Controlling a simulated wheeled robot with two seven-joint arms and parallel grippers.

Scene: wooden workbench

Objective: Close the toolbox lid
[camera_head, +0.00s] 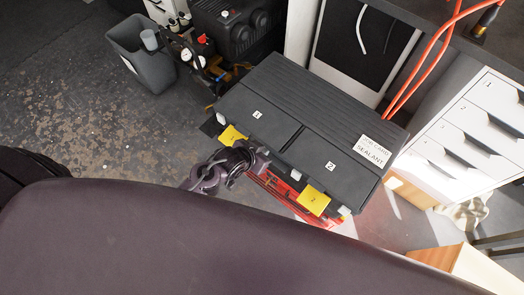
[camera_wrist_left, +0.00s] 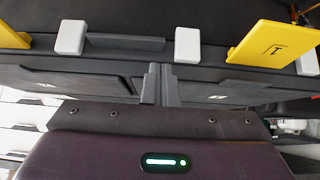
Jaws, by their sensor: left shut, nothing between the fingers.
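The toolbox (camera_head: 290,110) is in the middle of the camera_head view, with a dark grey lid marked 1 and 2 and a red body (camera_head: 275,190) below its front edge. The lid lies over the body; I cannot tell whether it is fully seated. Two yellow latches, one on the left (camera_head: 233,136) and one on the right (camera_head: 313,200), stick out at the front. My left gripper (camera_head: 256,158) is shut and empty at the lid's front edge, between the latches. The wrist view shows the lid's underside or front close up, with a yellow latch (camera_wrist_left: 275,42). My right gripper is not in view.
A white drawer cabinet (camera_head: 470,125) stands at the right. Orange hoses (camera_head: 420,65) hang behind the toolbox. A grey bin (camera_head: 145,50) and a black compressor (camera_head: 238,28) stand at the back left. The floor at the left is clear.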

